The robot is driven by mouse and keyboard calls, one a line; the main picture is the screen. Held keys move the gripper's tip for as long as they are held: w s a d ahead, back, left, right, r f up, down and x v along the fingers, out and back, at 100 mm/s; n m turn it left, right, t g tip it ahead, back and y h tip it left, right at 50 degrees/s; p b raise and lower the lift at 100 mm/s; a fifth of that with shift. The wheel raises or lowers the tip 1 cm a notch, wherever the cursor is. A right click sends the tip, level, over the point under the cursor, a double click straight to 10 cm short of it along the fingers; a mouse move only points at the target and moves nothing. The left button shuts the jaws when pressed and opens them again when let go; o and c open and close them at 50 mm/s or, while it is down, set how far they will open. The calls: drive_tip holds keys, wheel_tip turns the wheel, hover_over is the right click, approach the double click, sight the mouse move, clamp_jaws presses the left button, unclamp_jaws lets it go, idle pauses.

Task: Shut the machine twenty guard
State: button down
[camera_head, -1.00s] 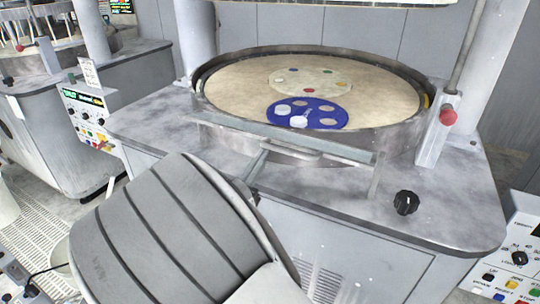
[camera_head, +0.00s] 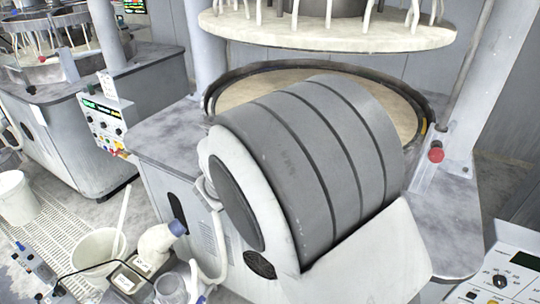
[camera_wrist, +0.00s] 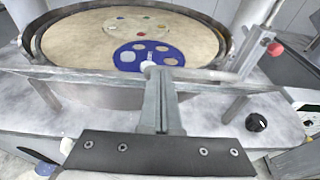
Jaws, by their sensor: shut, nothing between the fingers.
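The guard shows in the wrist view as a long grey bar (camera_wrist: 70,77) across the front of the round platen (camera_wrist: 85,35). In that view my gripper (camera_wrist: 158,72) is shut and empty, with its fingertips in front of the bar's middle. I cannot tell whether they touch it. In the head view my own arm hides the guard and gripper, and only the back and sides of the platen's rim (camera_head: 270,72) show. A blue disc (camera_wrist: 130,58) with pale round inserts lies on the platen. I cannot read a machine number.
A red button (camera_head: 436,155) is on the right post. A black knob (camera_wrist: 256,122) sits on the machine's front top. A large upper plate (camera_head: 330,36) hangs above the platen. Buckets (camera_head: 98,250) and a bottle (camera_head: 158,245) stand at lower left. Another machine (camera_head: 80,130) stands at left.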

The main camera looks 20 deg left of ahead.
drive_tip(key=w+r, duration=0.4)
drive_tip(key=w, duration=0.4)
drive_tip(key=shift+w+d+r, duration=0.2)
drive_tip(key=shift+d+r, duration=0.1)
drive_tip(key=shift+r, duration=0.05)
idle(0.9)
